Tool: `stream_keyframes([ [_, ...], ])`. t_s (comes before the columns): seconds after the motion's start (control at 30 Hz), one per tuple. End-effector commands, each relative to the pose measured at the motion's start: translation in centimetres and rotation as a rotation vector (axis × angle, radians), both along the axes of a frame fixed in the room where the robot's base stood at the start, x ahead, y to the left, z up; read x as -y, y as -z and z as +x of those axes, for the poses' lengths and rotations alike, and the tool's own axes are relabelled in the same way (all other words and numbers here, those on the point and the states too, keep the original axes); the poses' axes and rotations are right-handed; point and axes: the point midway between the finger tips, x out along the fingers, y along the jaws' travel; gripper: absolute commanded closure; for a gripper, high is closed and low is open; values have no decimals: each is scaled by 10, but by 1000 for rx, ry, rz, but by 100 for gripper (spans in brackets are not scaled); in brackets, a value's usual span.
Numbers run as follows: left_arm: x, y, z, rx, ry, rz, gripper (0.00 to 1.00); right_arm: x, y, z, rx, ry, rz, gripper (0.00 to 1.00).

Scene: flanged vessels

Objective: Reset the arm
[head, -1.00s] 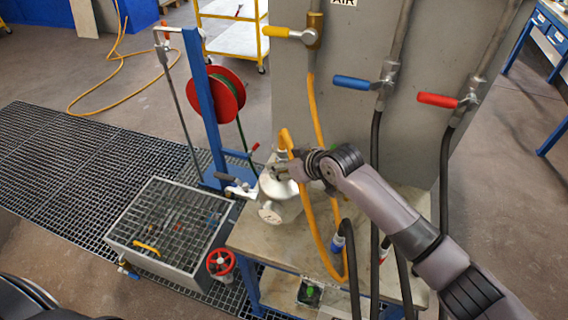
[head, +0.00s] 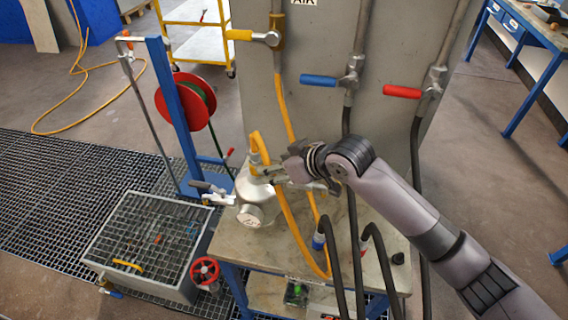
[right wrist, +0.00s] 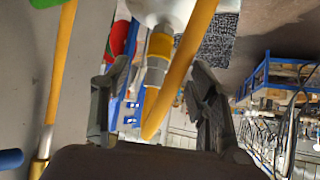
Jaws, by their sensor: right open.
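My right gripper (head: 277,174) is at the flanged vessel (head: 250,203), near its top, where a yellow hose (head: 284,212) joins it. In the right wrist view its two fingers (right wrist: 160,105) are spread apart, with the yellow hose (right wrist: 184,70) and its fitting (right wrist: 156,70) showing between them. The fingers look clear of the hose. The vessel is silvery, stands on the worktable (head: 225,240) and has a round flange facing forward. My right arm comes in from the lower right. My left gripper is not in view.
A grey panel behind carries yellow (head: 240,35), blue (head: 318,80) and red (head: 402,91) valve handles. A grated tank (head: 150,240), a red hose reel (head: 170,100) and a blue post stand left.

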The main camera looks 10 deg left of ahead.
Motion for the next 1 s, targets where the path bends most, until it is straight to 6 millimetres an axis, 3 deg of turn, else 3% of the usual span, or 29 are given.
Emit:
stream_keyframes([
  [0.2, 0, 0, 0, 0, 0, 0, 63, 17, -16, -10, -1, 1, 0, 46],
  [0.4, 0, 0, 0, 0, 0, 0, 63, 19, -18, -13, -2, 0, 2, 46],
  [0.53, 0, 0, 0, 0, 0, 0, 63, 21, -8, -24, -21, 11, 12, 46],
  [0.67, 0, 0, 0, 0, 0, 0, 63, 33, 13, -50, -63, 61, 35, 46],
  [0.87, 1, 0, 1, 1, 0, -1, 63, 88, 58, -96, -151, 241, 29, 46],
  [1.0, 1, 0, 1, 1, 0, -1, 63, 145, 93, -136, -232, 409, -27, 46],
])
